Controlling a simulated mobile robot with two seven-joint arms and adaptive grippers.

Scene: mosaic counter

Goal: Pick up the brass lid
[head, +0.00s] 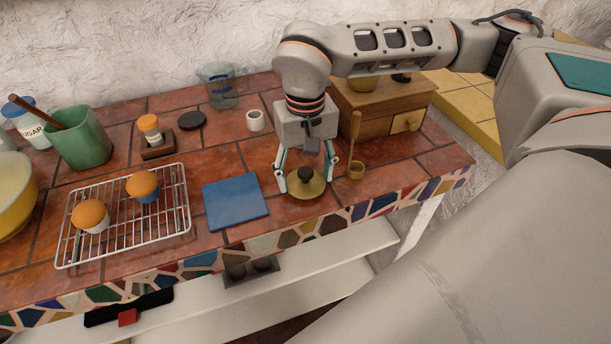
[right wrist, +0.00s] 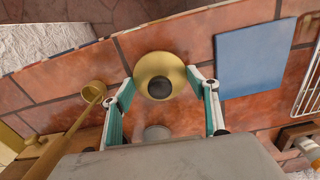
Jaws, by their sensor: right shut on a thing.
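The brass lid (head: 312,191) is a round, shallow golden disc with a black knob (head: 305,174). It is at the counter's front part, right of the blue square; I cannot tell whether it touches the tiles. My right gripper (head: 305,182) points down over it, shut on the lid with one finger at each side. The right wrist view also shows the lid (right wrist: 160,64) between the fingertips, its knob toward the palm. My left gripper is not in view.
A blue square (head: 236,201) lies left of the lid. A brass ladle (head: 355,168) stands close on the right, before a wooden drawer box (head: 378,120). A wire rack (head: 128,235) with two orange-topped cups is farther left. A white cup (head: 256,121) stands behind.

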